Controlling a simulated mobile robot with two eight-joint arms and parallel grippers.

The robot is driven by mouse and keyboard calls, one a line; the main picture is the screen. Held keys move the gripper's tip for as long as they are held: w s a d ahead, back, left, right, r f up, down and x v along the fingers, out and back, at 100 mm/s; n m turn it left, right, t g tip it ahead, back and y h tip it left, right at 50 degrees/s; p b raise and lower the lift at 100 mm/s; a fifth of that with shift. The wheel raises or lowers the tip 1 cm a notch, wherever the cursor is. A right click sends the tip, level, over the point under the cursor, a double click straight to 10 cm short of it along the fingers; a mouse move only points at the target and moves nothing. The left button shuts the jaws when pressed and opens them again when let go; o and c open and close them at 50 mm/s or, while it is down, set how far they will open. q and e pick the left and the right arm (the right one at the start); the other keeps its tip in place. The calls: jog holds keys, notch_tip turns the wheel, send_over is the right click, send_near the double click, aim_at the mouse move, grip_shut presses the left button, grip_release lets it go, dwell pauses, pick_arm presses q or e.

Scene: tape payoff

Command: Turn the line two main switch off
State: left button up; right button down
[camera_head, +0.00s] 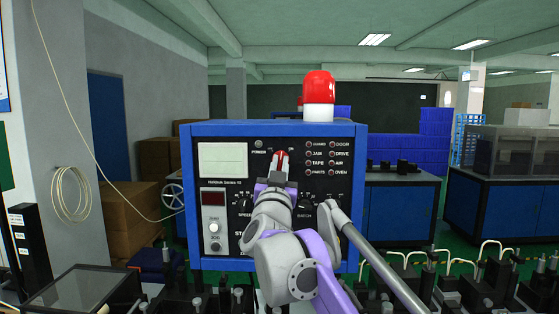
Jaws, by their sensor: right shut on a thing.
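The blue-framed control box (277,130) with a black panel stands straight ahead. A small red knob (281,158), which looks like the main switch, sits at the panel's upper middle, right of the POWER label. My right gripper (280,163) reaches up to the panel from below and is shut on this knob. The gripper and wrist hide the knob's lower part and the lettering around it, so its exact setting cannot be read. My left gripper is not in view.
A red and white beacon (318,98) stands on the box. Round indicators (322,154) lie right of the knob; smaller dials (304,207) sit below, partly behind my right arm. Dark machine parts (200,300) line the foreground. Blue cabinets (400,215) stand behind on the right.

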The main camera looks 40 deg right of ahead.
jog(key=n+t+y+p, duration=0.1)
jog(key=n, duration=0.3)
jog(key=shift+d+r+y, duration=0.1)
jog(key=shift+y, duration=0.3)
jog(key=n+p, duration=0.1)
jog(key=n, duration=0.1)
jog(key=n+t+y+p, duration=0.1)
jog(key=n, duration=0.1)
jog(key=shift+s+r+y, duration=0.1)
jog(key=shift+y, duration=0.2)
pick_arm(q)
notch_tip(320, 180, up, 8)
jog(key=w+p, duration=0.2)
jog(key=p, duration=0.1)
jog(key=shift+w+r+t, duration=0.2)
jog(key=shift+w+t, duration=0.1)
pick_arm(e)
jog(key=shift+n+t+y, duration=0.25)
jog(key=shift+n+y, duration=0.55)
jog(key=shift+n, duration=0.95)
jog(key=shift+n+t+y, duration=0.25)
jog(key=shift+n+y, duration=0.55)
jog(key=shift+n, duration=0.95)
jog(key=c, duration=0.9)
grip_release()
